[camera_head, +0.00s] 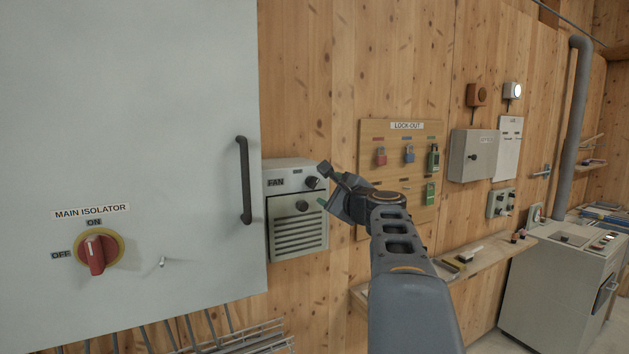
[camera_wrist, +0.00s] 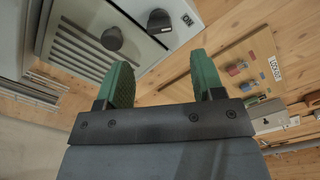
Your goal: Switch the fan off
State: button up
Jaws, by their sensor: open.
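The fan box (camera_head: 297,247) is a grey unit labelled FAN on the wooden wall, right of the big cabinet. Its upper panel has a small dark knob (camera_head: 312,183). A second dark knob (camera_head: 302,206) sits on the louvred front below. In the wrist view the two knobs show as an upper one (camera_wrist: 159,21) and a lower one (camera_wrist: 112,39) above the slats. My gripper (camera_wrist: 163,80) is open and empty, with green fingers pointing toward the box. In the head view my gripper (camera_head: 327,188) is just right of the upper knob; whether it touches cannot be told.
The grey cabinet with a red MAIN ISOLATOR switch (camera_head: 95,251) and a black handle (camera_head: 244,180) stands at left. A LOCK-OUT board (camera_head: 373,130) with padlocks hangs at right. A wooden shelf (camera_head: 490,256) with small items runs below it.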

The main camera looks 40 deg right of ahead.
aim_at(315, 184)
jog(key=w+p, duration=0.1)
jog(key=w, duration=0.4)
jog(key=w+d+p, duration=0.1)
jog(key=w, duration=0.2)
jog(key=shift+w+p, duration=0.35)
jog(key=shift+c, duration=0.2)
jog(key=c, duration=0.9)
